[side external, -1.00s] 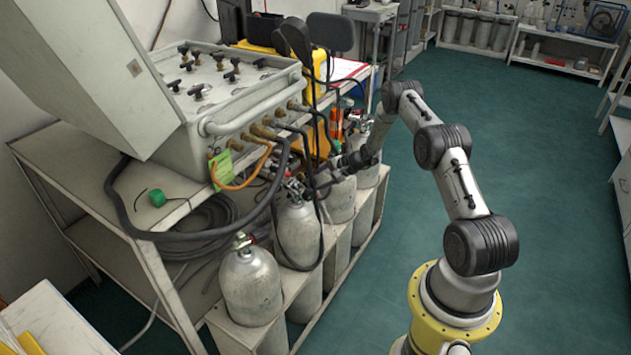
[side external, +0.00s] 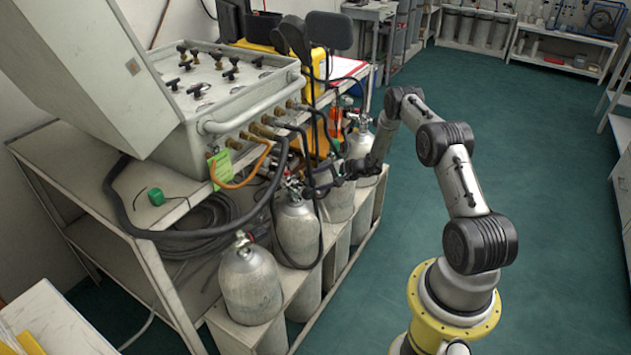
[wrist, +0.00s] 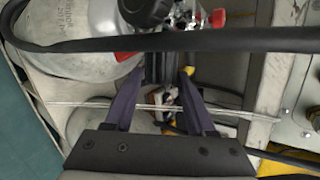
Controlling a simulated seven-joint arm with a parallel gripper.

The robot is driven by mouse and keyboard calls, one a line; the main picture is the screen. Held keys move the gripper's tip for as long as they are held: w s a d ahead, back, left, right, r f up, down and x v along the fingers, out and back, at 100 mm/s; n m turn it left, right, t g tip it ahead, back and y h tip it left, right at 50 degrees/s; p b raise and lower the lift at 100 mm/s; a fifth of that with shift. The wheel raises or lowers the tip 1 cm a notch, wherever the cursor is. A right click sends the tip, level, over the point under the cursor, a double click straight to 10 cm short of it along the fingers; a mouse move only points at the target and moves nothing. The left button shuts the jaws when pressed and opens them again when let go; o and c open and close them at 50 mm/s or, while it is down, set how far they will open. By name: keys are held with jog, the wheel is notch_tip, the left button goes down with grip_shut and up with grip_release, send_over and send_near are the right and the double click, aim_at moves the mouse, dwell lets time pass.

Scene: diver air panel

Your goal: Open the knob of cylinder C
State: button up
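Several grey cylinders with valves stand in a row in a rack below the air panel. No cylinder letter is readable, so I cannot tell which is C. In the side view my gripper (side external: 325,184) is beside the valve of the second cylinder (side external: 297,232) from the front, above the third (side external: 340,202). In the wrist view my gripper (wrist: 167,70) has its two dark fingers apart with nothing clearly held. A black valve knob (wrist: 145,10) with red shows at the top edge, above a grey cylinder (wrist: 85,45). Contact with the knob cannot be told.
A black hose (wrist: 230,41) crosses in front of the fingers in the wrist view. More hoses (side external: 283,170) hang from the panel (side external: 230,95) near the valves. The front cylinder (side external: 250,285) stands nearest. The green floor (side external: 560,150) on the right is clear.

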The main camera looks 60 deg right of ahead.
jog(key=shift+o, duration=1.4)
jog(key=v, duration=1.4)
jog(key=shift+w, duration=0.1)
